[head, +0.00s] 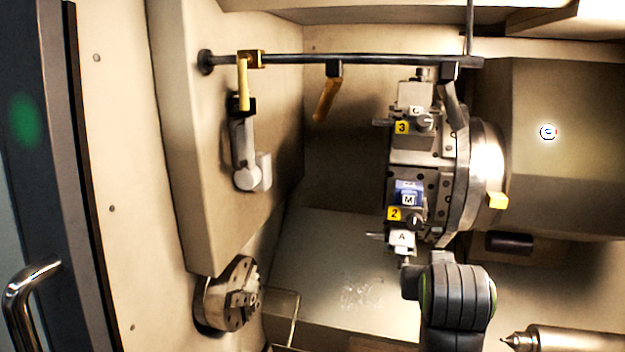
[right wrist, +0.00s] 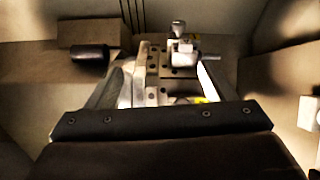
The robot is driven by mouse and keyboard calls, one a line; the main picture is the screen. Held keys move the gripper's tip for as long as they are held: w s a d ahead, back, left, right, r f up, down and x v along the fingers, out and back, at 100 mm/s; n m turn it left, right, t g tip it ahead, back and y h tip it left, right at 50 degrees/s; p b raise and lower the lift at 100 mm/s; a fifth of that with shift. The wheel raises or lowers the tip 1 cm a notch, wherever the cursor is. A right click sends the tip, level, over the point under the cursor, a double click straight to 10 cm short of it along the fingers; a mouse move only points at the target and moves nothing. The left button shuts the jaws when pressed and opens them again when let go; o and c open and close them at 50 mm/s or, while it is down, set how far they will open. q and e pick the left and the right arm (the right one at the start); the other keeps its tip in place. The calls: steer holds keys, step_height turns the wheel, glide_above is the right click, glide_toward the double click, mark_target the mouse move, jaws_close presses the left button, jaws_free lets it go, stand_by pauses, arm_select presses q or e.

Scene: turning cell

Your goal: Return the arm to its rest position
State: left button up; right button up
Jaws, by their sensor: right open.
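My right arm (head: 457,295) comes up from the bottom of the head view, dark grey with a thin green ring. It ends just below the tool turret (head: 430,165); its gripper is hidden there. In the right wrist view my right gripper (right wrist: 163,70) is open, with its pale fingers apart behind a dark bar. Nothing shows held between the fingers. A turret tool holder (right wrist: 180,52) shows beyond and between them; I cannot tell whether they touch it. My left gripper is not in view.
The turret carries holders labelled 3 (head: 401,127), 2 (head: 394,214) and A (head: 402,238). A chuck (head: 232,297) is at lower left, a pointed tailstock (head: 560,340) at lower right. A rail (head: 350,60) with hanging nozzles crosses the top. A door handle (head: 22,295) is at far left.

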steer(key=s+d+f+g, duration=0.1)
steer(key=s+d+f, duration=0.1)
steer(key=s+f, duration=0.35)
steer(key=s+d+f+n+g, duration=0.1)
steer(key=s+d+f+g, duration=0.15)
steer(key=f, duration=0.65)
steer(key=s+d+f, duration=0.2)
steer(key=s+f, duration=0.2)
steer(key=f, duration=0.3)
steer(key=s+d+f+g+y, duration=0.1)
steer(key=s+f+g, duration=0.1)
steer(key=s+f, duration=0.6)
steer(key=s+d+f+g+y, duration=0.1)
steer(key=s+d+f+g, duration=0.15)
steer(key=s, duration=0.95)
step_height(320, 180, down, 33)
steer(key=b, duration=0.8)
steer(key=s+f+g+b, duration=0.1)
steer(key=s+f+b, duration=0.2)
steer(key=s+f, duration=0.4)
steer(key=s+f+g+b, duration=0.1)
steer(key=s+f+b, duration=0.2)
steer(key=s+f, duration=0.4)
step_height(320, 180, down, 8)
steer(key=shift+s+a+r+n+y, duration=0.15)
steer(key=shift+s+a+n+y, duration=0.15)
steer(key=shift+s+n, duration=0.1)
